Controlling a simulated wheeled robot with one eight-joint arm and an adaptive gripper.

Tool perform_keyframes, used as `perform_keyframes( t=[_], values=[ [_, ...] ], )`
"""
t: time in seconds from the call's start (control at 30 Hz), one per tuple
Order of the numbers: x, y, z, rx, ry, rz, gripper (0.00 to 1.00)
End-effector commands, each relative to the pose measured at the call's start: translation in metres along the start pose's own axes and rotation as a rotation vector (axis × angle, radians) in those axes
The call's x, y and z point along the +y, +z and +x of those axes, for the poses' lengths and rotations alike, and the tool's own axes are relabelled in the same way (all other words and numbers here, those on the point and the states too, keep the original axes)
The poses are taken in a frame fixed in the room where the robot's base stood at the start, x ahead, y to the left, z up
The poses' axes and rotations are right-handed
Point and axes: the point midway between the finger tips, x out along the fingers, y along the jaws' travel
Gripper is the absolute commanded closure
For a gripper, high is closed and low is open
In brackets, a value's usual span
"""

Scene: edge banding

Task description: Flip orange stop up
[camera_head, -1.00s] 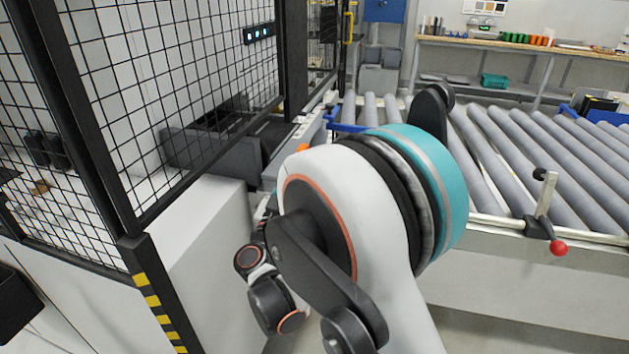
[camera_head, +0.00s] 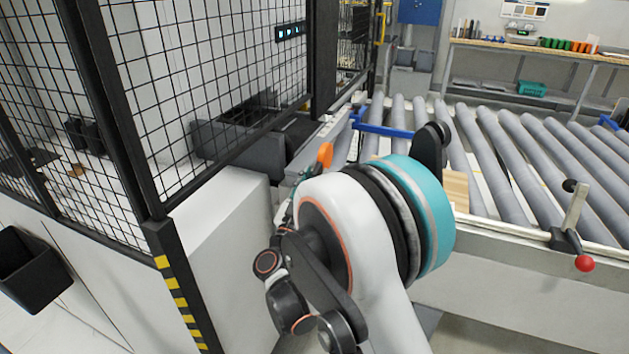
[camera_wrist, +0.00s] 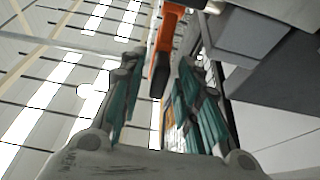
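The orange stop (camera_head: 325,155) stands up at the left end of the roller conveyor in the head view, just beyond my arm. In the wrist view the orange stop (camera_wrist: 161,72) reaches down between the two teal fingers of my gripper (camera_wrist: 162,62). The fingers are apart, with a visible gap on each side of the stop, closer on the right. In the head view my gripper is mostly hidden behind my arm; only a bit of teal shows below the stop.
The roller conveyor (camera_head: 513,165) runs across the right. A wooden board (camera_head: 455,190) shows behind my arm, and a blue bar (camera_head: 390,130) crosses the rollers. A lever with a red knob (camera_head: 585,263) is at the front edge. A mesh fence (camera_head: 215,75) and white cabinet (camera_head: 222,235) stand left.

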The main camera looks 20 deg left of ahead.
Motion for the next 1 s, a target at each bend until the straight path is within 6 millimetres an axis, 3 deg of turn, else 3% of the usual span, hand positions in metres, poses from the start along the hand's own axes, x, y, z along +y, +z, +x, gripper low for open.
perform_keyframes(
  t=[0.27,0.43,0.8,1.0],
  values=[
    [0.000,0.000,0.000,0.000,0.000,-0.001,0.67],
    [0.000,0.000,-0.011,0.001,-0.001,0.000,0.67],
    [-0.001,0.000,-0.083,0.000,-0.003,0.001,0.67],
    [-0.001,0.000,-0.110,0.000,-0.001,0.000,0.67]
  ],
)
